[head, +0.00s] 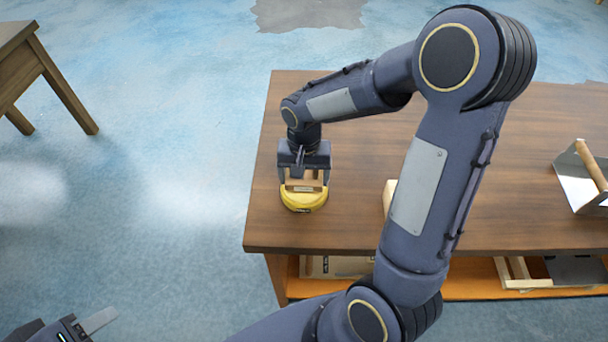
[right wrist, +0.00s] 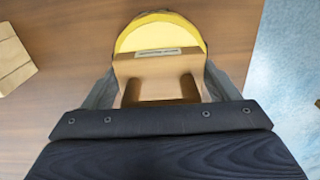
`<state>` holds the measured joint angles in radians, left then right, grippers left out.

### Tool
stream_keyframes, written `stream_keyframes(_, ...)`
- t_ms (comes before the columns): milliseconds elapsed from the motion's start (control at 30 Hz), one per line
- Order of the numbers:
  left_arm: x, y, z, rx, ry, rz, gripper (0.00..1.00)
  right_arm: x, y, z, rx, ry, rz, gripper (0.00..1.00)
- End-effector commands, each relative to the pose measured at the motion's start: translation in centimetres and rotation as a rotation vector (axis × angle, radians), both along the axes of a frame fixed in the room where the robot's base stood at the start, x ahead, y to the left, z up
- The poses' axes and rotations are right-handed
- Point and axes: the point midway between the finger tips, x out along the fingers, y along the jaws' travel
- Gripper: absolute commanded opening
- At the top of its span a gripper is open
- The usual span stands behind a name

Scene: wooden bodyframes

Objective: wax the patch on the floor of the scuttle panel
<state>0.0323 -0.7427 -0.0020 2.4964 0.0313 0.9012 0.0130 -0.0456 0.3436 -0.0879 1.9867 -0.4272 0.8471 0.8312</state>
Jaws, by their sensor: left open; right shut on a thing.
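My right gripper (head: 304,180) is shut on the wooden grip of a round yellow pad (head: 303,199), at the left end of the wooden table. In the right wrist view the yellow pad (right wrist: 158,36) shows beyond its tan wooden grip (right wrist: 155,72), which sits between the fingers. The pad is at or just above the tabletop; I cannot tell if it touches. My left gripper (head: 92,324) is open and empty at the bottom left corner, partly out of frame. I cannot surely identify the scuttle panel, and no patch is visible.
The wooden table (head: 350,215) is clear around the pad. A light wooden piece (head: 389,194) is partly behind my right arm. A metal piece with a wooden bar (head: 583,178) lies at right. A lower shelf (head: 455,284) holds wooden frames. Another table (head: 30,62) stands at upper left.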

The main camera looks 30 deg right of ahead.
Motion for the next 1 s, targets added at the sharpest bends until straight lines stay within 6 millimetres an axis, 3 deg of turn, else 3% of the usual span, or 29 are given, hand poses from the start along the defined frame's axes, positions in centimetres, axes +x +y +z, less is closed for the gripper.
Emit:
stream_keyframes(600,0.0,0.0,4.2,0.0,0.0,0.0,0.48,0.1,0.0,5.4,0.0,-0.002,0.001,0.63)
stream_keyframes(1000,0.0,0.0,4.3,0.0,0.0,0.0,0.48,0.1,0.0,5.6,-0.001,-0.002,0.001,0.63)
